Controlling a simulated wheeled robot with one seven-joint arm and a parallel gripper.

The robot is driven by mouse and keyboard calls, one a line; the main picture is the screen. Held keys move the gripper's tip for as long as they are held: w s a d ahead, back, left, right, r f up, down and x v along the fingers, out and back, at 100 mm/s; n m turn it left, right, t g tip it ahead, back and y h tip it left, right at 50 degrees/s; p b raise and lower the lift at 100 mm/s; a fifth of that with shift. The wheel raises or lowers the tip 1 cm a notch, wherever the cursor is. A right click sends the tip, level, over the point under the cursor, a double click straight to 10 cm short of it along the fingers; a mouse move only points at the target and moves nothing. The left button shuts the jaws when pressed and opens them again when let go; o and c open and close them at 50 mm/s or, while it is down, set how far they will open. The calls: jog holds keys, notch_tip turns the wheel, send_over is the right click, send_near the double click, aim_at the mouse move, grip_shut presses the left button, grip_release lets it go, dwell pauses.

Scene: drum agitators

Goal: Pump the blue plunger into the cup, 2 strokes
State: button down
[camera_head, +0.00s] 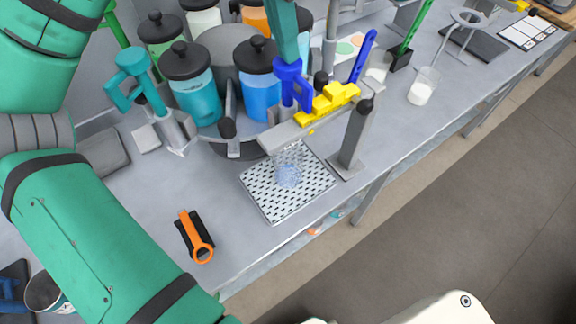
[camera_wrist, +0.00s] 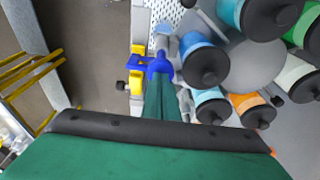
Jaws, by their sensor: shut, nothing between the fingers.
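The blue plunger (camera_head: 287,72) stands upright at the front of the dispenser, beside a canister of blue liquid (camera_head: 258,92). In the wrist view the plunger top (camera_wrist: 158,67) is at the end of my fingers. My gripper (camera_head: 287,58) is shut, with its green fingers pointing down onto or just above the plunger; the exact contact is hidden. The clear cup (camera_head: 289,172) stands below the spout on a perforated tray (camera_head: 258,190). Blue shows low in the cup.
A yellow block (camera_head: 330,101) sits on the bar right beside the plunger, and a grey post (camera_head: 355,135) stands farther right. A teal plunger (camera_head: 135,75) and several lidded canisters stand left and behind. An orange-handled tool (camera_head: 196,240) lies front left.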

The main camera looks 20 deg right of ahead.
jog(key=shift+r, duration=2.1)
jog(key=shift+f, duration=2.8)
jog(key=shift+r, duration=2.8)
jog(key=shift+r, duration=3)
